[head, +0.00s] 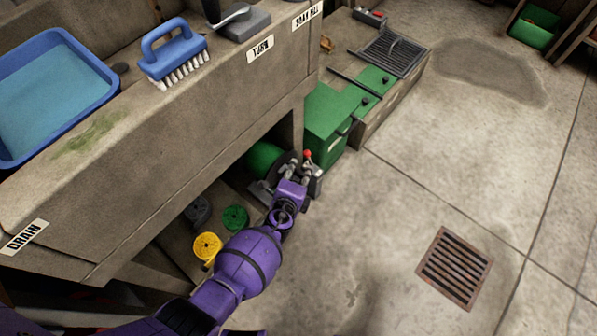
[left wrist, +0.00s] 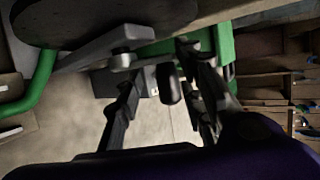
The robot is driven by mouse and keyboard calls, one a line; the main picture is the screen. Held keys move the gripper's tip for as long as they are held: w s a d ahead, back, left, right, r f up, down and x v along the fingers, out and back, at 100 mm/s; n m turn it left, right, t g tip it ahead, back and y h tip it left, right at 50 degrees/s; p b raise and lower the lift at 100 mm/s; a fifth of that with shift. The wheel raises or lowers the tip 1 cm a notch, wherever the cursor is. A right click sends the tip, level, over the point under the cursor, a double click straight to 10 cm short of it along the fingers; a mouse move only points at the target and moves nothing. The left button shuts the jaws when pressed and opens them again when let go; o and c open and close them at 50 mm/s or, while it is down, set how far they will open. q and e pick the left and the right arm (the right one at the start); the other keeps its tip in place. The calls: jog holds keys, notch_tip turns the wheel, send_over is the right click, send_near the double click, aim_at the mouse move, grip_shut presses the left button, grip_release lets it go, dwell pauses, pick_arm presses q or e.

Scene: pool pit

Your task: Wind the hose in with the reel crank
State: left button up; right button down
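The hose reel (head: 265,158) is a green drum in the recess under the concrete bench, partly hidden by my left gripper. In the left wrist view its dark round side disc (left wrist: 105,18) fills the top left, with a grey crank arm (left wrist: 88,48) across it. A dark crank handle (left wrist: 168,84) shows between my left gripper's spread fingers, nearer the right finger; I cannot tell whether they touch. My left gripper (head: 292,168) is open at the reel's front. Green hose (left wrist: 40,75) shows at the left of the wrist view. My right gripper is not in view.
A small red knob (head: 307,154) shows beside the gripper. Yellow (head: 207,247) and green (head: 236,217) coils lie in the recess.

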pick_arm(q)
jog(key=shift+w+r, duration=0.15)
jog(key=shift+r, duration=0.05)
jog(key=shift+d, duration=0.1)
jog(key=shift+s+r, duration=0.15)
jog(key=shift+s, duration=0.2)
jog(key=v, duration=0.6)
jog(key=shift+s, duration=0.35)
jog(key=shift+r, duration=0.15)
jog(key=shift+c, duration=0.4)
